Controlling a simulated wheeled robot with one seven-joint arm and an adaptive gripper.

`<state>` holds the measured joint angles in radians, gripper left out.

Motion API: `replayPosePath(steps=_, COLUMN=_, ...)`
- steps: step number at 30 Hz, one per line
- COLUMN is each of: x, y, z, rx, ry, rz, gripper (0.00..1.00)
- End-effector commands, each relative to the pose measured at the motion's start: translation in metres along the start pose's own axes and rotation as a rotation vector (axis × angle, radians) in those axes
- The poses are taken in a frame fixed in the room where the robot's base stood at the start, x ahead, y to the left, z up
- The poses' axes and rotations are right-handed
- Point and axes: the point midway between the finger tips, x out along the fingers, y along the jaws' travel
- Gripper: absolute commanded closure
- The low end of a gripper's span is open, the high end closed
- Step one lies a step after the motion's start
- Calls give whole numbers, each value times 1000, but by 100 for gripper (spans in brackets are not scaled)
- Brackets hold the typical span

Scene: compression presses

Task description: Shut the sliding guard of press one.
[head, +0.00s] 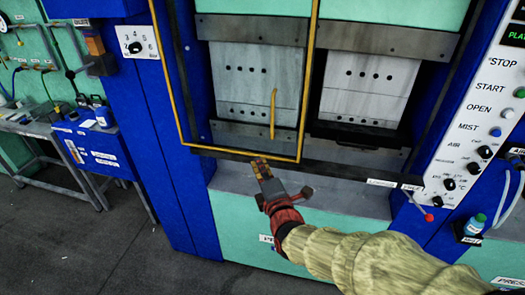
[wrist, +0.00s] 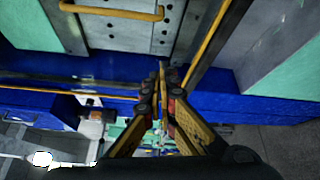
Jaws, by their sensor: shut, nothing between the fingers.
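The sliding guard (head: 303,120) is a yellow-edged, see-through panel in front of the left part of the press opening. The right part of the opening is uncovered. Its upright yellow handle (head: 273,113) is near the guard's right edge, and the handle also shows at the top left of the wrist view (wrist: 112,11). My gripper (head: 259,162) is shut and empty, with its tips by the guard's bottom edge, below and slightly left of the handle. In the wrist view the closed fingertips (wrist: 160,68) are apart from the handle. I cannot tell whether they touch the bottom edge.
A dark rail (head: 335,173) runs below the guard and across the opening. A sloping control panel (head: 485,105) with buttons and knobs stands at the right, with a red-knobbed lever (head: 428,217) near its foot. A bench (head: 50,128) is at the far left. Grey floor is clear at lower left.

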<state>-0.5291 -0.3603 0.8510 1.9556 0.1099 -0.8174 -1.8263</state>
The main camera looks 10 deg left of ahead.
Motion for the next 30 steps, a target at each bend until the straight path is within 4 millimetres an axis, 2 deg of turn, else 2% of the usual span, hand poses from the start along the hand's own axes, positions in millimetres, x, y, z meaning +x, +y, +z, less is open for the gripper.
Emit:
replayPosePath(steps=5, x=22, y=-2, z=0, rx=1, ry=1, rz=-3, gripper=100)
replayPosePath(steps=12, x=65, y=-2, z=-1, rx=2, ry=1, rz=-2, gripper=100)
replayPosePath(steps=19, x=99, y=-2, z=0, rx=2, ry=1, rz=-2, gripper=100)
replayPosePath(steps=24, x=88, y=-1, z=25, rx=2, ry=-3, rz=-1, gripper=100)
replayPosePath(steps=30, x=84, y=-1, z=37, rx=2, ry=-1, rz=-2, gripper=100)
